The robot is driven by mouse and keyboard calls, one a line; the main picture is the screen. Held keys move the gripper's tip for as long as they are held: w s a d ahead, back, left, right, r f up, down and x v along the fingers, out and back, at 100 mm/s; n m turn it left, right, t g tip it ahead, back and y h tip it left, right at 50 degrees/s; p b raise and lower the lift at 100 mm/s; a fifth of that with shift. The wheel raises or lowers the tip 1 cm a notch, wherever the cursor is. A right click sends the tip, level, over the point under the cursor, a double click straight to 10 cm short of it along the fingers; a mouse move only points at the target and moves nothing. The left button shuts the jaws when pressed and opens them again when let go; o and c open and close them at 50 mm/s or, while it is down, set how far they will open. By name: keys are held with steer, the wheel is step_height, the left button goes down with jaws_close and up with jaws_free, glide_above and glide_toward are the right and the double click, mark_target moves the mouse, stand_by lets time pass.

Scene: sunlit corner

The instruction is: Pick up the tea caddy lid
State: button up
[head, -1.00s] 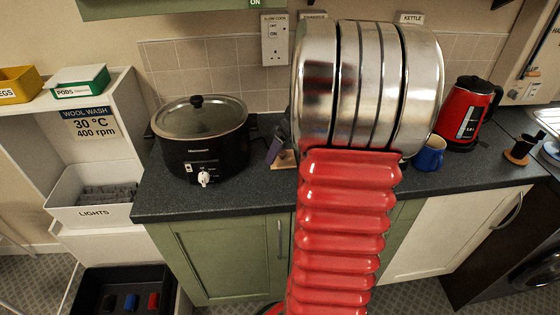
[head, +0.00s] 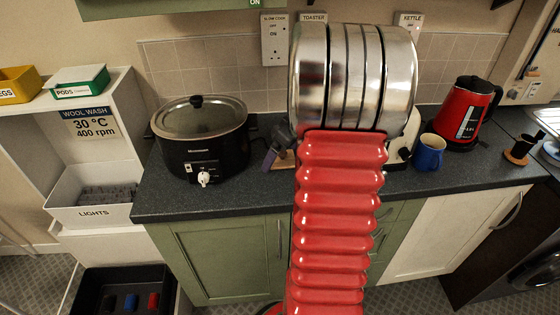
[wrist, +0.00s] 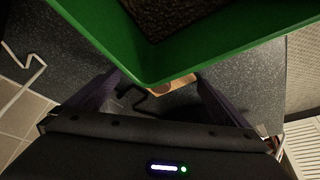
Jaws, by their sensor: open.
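I cannot clearly make out a tea caddy lid in either view. In the wrist view a green open-topped container (wrist: 165,72) with dark, rough contents fills the top, close beyond my gripper. I cannot tell if it is part of the caddy. My gripper (wrist: 158,92) is open, its two dark purple fingers apart with nothing held between them. A small wooden piece with round marks (wrist: 172,87) shows beyond the gap, partly hidden by the green rim. In the head view one finger of my gripper (head: 275,150) shows left of my arm, above a wooden board (head: 285,161); my arm hides the rest.
A black slow cooker (head: 203,140) stands left on the dark worktop (head: 245,190). A cream appliance (head: 402,145) shows partly behind my arm. A blue mug (head: 429,153) and red kettle (head: 470,112) stand to the right. Bare worktop lies between mug and slow cooker's front edge.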

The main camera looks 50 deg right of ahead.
mark_target(282, 152)
steer(key=c, duration=0.8)
step_height(282, 152, up, 10)
steer(key=shift+r, duration=0.1)
stand_by(0.6)
stand_by(0.5)
